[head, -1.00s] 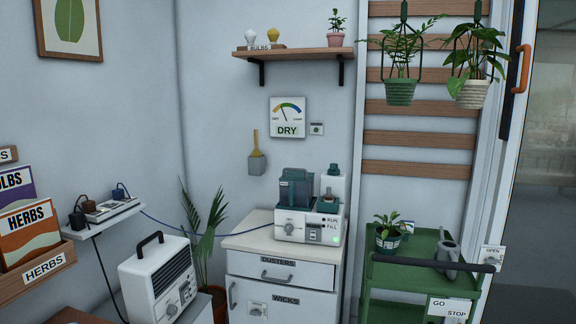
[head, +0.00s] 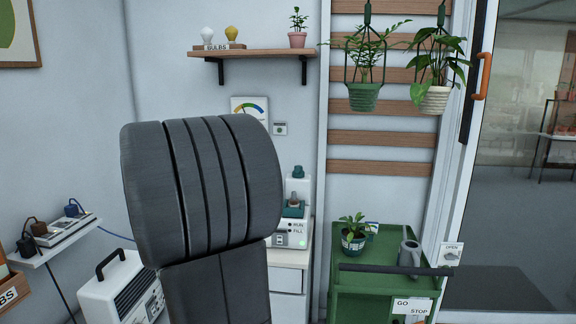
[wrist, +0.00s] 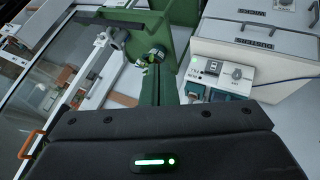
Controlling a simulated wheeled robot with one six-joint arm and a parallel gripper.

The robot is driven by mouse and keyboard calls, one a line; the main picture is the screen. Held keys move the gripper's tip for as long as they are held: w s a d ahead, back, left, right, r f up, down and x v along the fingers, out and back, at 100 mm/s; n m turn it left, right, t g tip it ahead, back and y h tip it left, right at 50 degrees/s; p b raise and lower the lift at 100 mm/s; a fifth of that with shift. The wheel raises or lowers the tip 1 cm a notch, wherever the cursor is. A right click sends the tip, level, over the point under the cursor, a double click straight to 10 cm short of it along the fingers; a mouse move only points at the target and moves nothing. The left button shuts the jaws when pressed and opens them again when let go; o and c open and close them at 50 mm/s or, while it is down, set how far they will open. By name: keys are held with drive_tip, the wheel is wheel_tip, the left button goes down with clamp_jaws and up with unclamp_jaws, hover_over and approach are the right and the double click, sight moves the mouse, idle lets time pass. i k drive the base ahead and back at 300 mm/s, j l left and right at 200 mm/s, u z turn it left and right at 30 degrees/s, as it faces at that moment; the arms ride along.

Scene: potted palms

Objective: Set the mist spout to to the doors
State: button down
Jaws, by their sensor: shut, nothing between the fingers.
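The white mister (head: 303,232) with RUN and FILL labels and a small green light stands on the white cabinet. A small teal spout with a brownish tip (head: 293,208) shows on its top; which way it points is too small to tell. My arm hides the mister's left part in the head view. In the wrist view the mister (wrist: 222,73) appears upside down, right of centre, its teal top parts cut by my gripper's dark housing. My gripper (wrist: 157,64) is shut and empty, apart from the mister. The glass door (head: 520,170) is at the right.
Hanging pots (head: 363,97) and a wall shelf (head: 255,53) are above. A white heater (head: 124,290) stands left.

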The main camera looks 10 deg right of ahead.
sight(298, 172)
drive_tip(key=i+z, duration=0.15)
drive_tip(key=i, duration=1.75)
